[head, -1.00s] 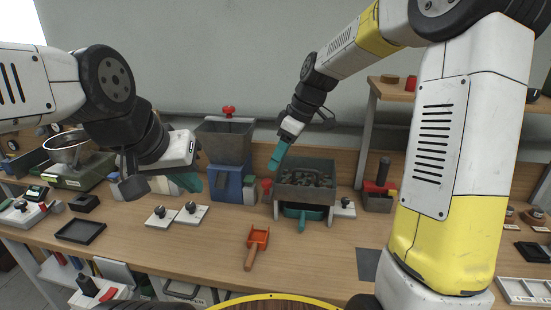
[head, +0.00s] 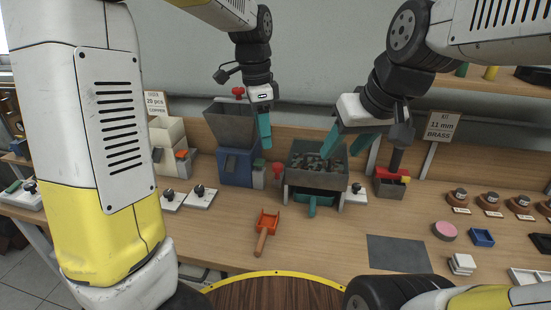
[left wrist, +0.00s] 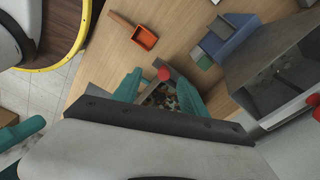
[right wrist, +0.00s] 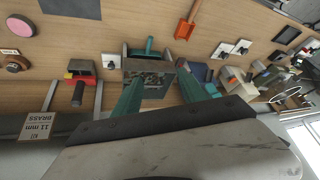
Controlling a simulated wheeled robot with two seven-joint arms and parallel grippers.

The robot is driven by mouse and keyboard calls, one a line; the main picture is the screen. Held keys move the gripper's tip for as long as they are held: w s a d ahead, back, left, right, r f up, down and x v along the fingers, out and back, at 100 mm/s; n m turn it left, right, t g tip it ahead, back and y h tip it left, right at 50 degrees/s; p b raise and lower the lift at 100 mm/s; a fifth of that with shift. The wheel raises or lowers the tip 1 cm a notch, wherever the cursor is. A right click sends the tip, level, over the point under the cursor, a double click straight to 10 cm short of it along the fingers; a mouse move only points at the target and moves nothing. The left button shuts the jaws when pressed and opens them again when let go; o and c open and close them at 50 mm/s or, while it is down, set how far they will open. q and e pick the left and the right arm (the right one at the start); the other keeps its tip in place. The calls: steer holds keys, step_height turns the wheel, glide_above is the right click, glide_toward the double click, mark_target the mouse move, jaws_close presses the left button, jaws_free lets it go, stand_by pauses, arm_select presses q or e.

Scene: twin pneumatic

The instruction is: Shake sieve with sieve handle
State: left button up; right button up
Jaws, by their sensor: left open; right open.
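The sieve (head: 315,178) is a grey open box with dark and light pieces in it, on a stand with a teal tray (head: 312,200) below. A red knob (head: 277,169) at its left side looks like the sieve handle; in the left wrist view the red knob (left wrist: 163,74) shows between the fingers. My left gripper (head: 264,130) is open and empty above the knob, seen edge-on in the head view. My right gripper (head: 346,146) is open above the sieve's right part. In the right wrist view the sieve (right wrist: 150,76) lies between its fingers; contact cannot be told.
A blue machine with a grey hopper (head: 229,124) stands close left of the sieve. An orange scoop (head: 267,224) lies in front.

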mark_target(277, 164)
arm_select(q)
steer(key=w+d+f+m+y, duration=0.1)
steer(key=w+d+f+m, duration=0.1)
steer(key=w+d+f, duration=0.1)
steer(key=shift+d+m+g, duration=0.1)
steer(key=shift+m+g, duration=0.3)
steer(key=shift+d+f, duration=0.1)
steer(key=shift+f, duration=0.1)
step_height(277, 164, down, 8)
steer(key=shift+s+r, duration=0.1)
steer(key=shift+r, duration=0.05)
arm_select(e)
steer(key=s, duration=0.1)
steer(key=s+m, duration=0.1)
steer(key=s+d+m, duration=0.1)
steer(key=shift+s+f+t, duration=0.1)
steer(key=shift+f+t, duration=0.25)
steer(key=shift+t, duration=0.05)
arm_select(q)
steer(key=shift+c, duration=0.4)
jaws_close()
